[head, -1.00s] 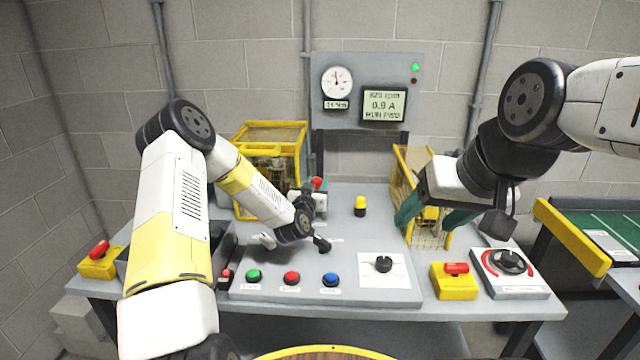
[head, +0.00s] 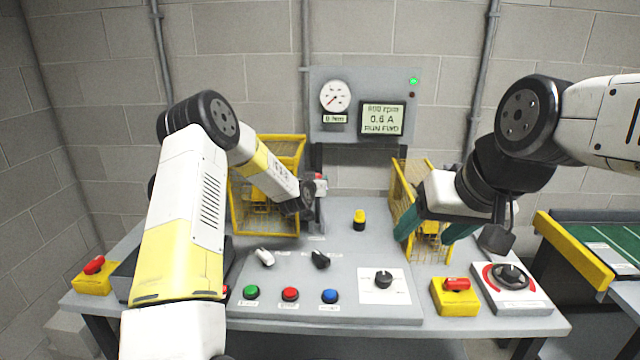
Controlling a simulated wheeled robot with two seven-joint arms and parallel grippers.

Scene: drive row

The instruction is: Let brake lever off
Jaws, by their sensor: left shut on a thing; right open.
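The brake lever's red end (head: 320,177) shows at the back of the grey console (head: 340,240), in front of the post under the gauge panel. My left gripper (head: 318,187) is shut on the brake lever. Its wrist hides most of the lever and the fingers. My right gripper (head: 432,226) is open and empty, pointing down with its teal fingers apart, in front of the right yellow cage.
The gauge (head: 335,97) needle points lower left; the display (head: 382,118) reads about 0.6 A. Yellow cages stand left (head: 266,185) and right (head: 408,190). Buttons, switches and a yellow beacon (head: 359,220) are on the console. Red-topped yellow boxes (head: 455,300) sit at the sides.

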